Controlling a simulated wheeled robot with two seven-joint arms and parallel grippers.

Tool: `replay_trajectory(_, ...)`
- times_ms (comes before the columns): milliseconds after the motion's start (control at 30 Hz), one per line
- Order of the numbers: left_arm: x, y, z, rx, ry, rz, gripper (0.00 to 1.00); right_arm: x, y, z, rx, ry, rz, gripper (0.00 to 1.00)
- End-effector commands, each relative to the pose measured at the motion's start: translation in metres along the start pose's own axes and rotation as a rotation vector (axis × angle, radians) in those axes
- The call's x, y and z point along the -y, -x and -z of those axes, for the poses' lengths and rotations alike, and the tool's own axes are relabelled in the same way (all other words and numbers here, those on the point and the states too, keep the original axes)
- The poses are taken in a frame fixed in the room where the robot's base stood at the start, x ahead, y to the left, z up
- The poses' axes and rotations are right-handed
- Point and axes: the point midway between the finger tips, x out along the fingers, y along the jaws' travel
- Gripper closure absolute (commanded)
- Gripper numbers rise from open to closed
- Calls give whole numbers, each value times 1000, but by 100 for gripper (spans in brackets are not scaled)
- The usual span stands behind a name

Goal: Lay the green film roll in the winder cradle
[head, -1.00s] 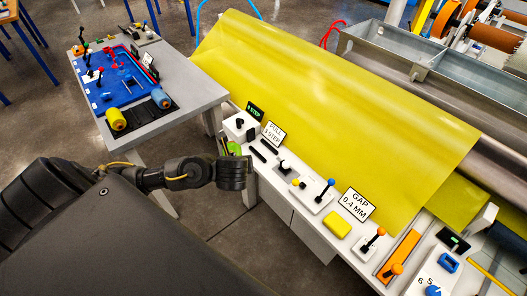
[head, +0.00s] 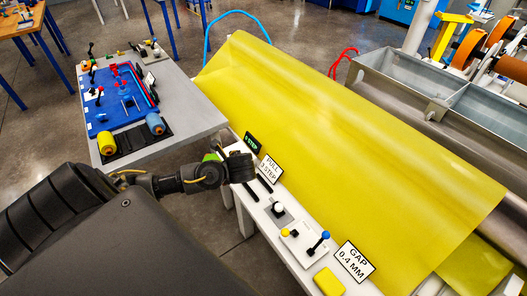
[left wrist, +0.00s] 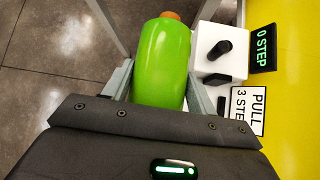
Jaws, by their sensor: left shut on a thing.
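The green film roll (left wrist: 161,62) is a smooth green cylinder with an orange-brown end. My left gripper (left wrist: 160,82) is shut on it, with one finger on each side. The roll is held up off the floor, apart from the grey table. I cannot pick out the winder cradle for certain; a blue mat (head: 98,123) with red and black fittings lies on the grey table. My right gripper is not in view.
A yellow roll (head: 106,144) and a blue roll (head: 155,123) sit at a black tray (head: 132,142) on the grey table (head: 188,108). The white bench (head: 297,262) carries knobs, levers and signs. A yellow sheet (head: 330,130) slopes behind it. Floor shows between table and bench.

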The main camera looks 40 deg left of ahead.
Motion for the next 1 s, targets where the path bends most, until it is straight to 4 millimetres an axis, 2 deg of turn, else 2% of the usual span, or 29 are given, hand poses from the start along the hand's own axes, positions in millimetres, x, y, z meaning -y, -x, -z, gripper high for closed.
replay_trajectory(267, 1, -3, 2, -2, 7, -9, 79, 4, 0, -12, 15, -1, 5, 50)
replay_trajectory(367, 18, -4, 10, -3, 10, -10, 79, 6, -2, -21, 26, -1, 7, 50)
replay_trajectory(467, 45, -5, 22, -2, 11, -10, 79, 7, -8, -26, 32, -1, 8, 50)
replay_trajectory(633, 89, -1, 39, -1, 8, -11, 79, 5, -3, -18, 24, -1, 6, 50)
replay_trajectory(800, 116, -18, 66, -2, 5, -12, 79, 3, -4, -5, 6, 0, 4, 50)
replay_trajectory(1000, 132, -26, 80, -3, 6, -10, 79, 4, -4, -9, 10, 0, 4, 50)
